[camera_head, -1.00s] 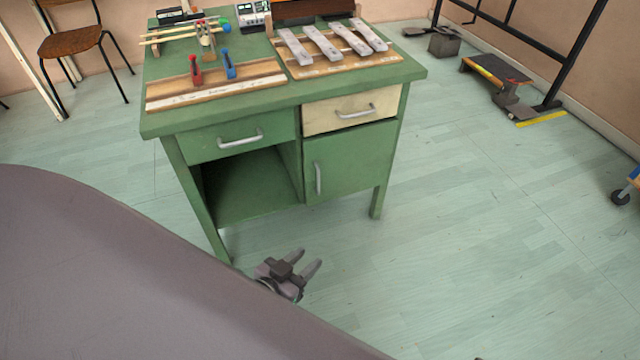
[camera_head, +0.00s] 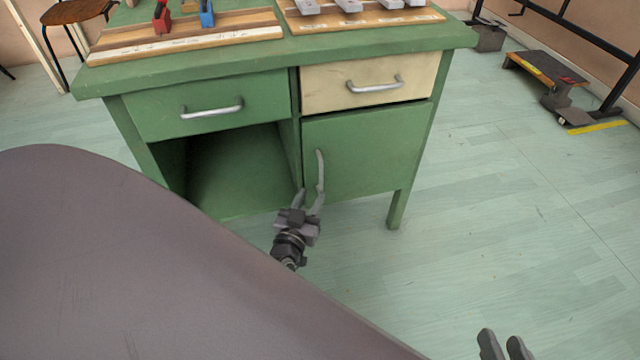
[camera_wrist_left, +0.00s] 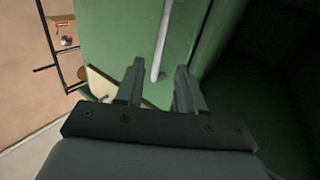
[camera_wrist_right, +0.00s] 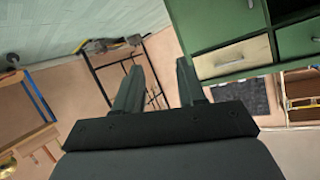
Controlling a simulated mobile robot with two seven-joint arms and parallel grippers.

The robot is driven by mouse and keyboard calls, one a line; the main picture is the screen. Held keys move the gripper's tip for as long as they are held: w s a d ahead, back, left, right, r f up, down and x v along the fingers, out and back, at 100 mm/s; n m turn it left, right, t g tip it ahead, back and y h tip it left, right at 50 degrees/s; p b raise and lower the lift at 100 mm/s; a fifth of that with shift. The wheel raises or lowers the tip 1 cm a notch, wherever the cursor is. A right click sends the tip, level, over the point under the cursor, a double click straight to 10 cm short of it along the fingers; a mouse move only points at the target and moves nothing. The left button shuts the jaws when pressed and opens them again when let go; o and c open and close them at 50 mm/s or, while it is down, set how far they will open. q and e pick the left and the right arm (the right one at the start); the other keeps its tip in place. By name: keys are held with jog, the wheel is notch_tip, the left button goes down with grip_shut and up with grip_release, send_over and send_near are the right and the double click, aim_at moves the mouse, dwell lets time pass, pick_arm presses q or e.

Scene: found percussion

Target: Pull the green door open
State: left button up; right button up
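The green door (camera_head: 365,150) is the lower right front of the green desk and looks shut. Its upright metal handle (camera_head: 320,172) is near its left edge. My left gripper (camera_head: 311,194) is open at the handle's lower part. In the left wrist view the handle (camera_wrist_left: 162,40) reaches down between the two spread fingers of the gripper (camera_wrist_left: 158,68); whether they touch it I cannot tell. My right gripper (camera_head: 504,340) is low at the bottom right, away from the desk. In the right wrist view its fingers (camera_wrist_right: 158,75) are apart and empty.
A cream drawer (camera_head: 368,82) is above the door, and a green drawer (camera_head: 208,105) is at the left over an open dark recess. The desk top (camera_head: 240,58) carries wooden boards with tools and metal bars. Floor (camera_head: 480,215) to the right is clear.

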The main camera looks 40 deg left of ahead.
aim_at(320, 179)
pick_arm(q)
jog(key=b+x, duration=0.2)
jog(key=x, duration=0.2)
jog(key=shift+w+a+f, duration=0.1)
jog(key=shift+w, duration=0.3)
jog(key=shift+w+a, duration=0.15)
jog(key=shift+w, duration=0.35)
pick_arm(e)
jog(key=shift+w+a+f+y, duration=0.1)
jog(key=shift+a+y, duration=0.2)
jog(key=shift+a, duration=0.2)
jog(key=shift+w+a+f+y, duration=0.1)
jog(key=shift+a+y, duration=0.2)
jog(key=shift+a, duration=0.15)
pick_arm(q)
grip_shut()
